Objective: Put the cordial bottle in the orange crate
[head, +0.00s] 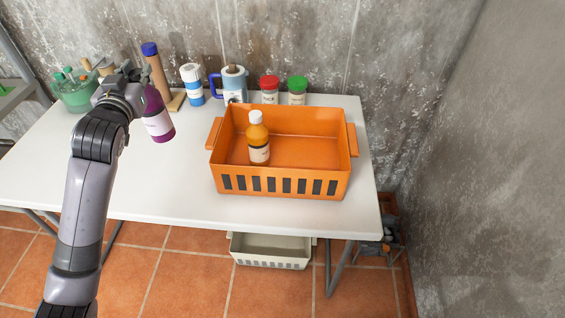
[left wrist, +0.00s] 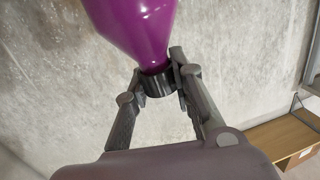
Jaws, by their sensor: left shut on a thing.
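The purple cordial bottle (head: 157,118) hangs from my left gripper (head: 134,76), to the left of the orange crate and apart from it. It is slightly tilted and appears to be above the white table. In the left wrist view the gripper (left wrist: 160,86) is shut on the bottle's dark cap, with the purple body (left wrist: 135,25) beyond the fingers. The orange crate (head: 280,186) stands on the table, with slots in its front wall. An amber bottle with a white cap (head: 258,140) stands upright in its left part; the right part is empty. My right gripper is out of view.
The table (head: 100,180) is clear at front left.

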